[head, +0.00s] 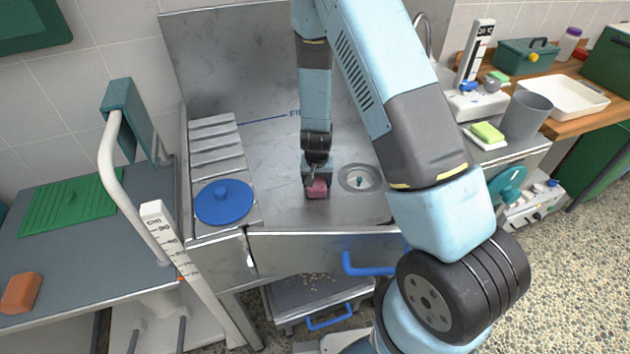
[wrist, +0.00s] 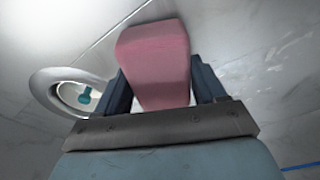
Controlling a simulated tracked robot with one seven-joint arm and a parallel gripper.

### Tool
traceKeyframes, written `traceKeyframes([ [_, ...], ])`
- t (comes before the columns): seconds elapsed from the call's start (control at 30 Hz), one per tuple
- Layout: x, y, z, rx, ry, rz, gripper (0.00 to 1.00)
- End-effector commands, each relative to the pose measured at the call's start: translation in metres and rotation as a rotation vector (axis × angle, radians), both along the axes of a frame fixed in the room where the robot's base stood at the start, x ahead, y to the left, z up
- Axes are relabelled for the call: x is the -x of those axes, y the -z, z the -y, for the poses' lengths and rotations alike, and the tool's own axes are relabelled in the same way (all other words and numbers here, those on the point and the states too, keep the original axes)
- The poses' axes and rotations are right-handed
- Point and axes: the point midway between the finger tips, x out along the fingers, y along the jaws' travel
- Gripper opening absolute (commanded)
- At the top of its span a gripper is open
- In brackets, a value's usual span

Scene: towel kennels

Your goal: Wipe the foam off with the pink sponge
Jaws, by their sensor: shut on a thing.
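The pink sponge (head: 317,189) is held in my gripper (head: 317,180), low over the steel basin floor (head: 275,160), left of the drain. In the wrist view the pink sponge (wrist: 155,60) sits between the two dark fingers of my gripper (wrist: 155,85), which are shut on it. I cannot tell whether the sponge touches the steel. I cannot make out any clear foam; the wrist view shows only faint pale smears on the metal.
The round drain (head: 360,179) with a teal piece inside lies right of the sponge. A blue round lid (head: 223,203) sits on the ribbed left side. A green and yellow sponge (head: 487,132) and a grey cup (head: 526,115) stand on the right. A ruler post (head: 165,232) rises at front left.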

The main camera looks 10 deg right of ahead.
Motion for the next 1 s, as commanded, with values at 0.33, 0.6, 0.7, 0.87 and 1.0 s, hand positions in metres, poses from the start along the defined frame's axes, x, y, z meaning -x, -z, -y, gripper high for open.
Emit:
traceKeyframes([
  [0.33, -0.006, 0.001, -0.002, -0.001, 0.000, 0.000, 0.45],
  [0.6, -0.025, 0.000, -0.005, 0.000, -0.001, 0.000, 0.45],
  [0.7, -0.032, 0.000, -0.007, 0.000, -0.002, 0.000, 0.45],
  [0.87, -0.038, 0.000, -0.007, 0.000, 0.000, -0.001, 0.45],
  [1.0, -0.044, 0.000, -0.009, 0.000, 0.000, 0.001, 0.45],
])
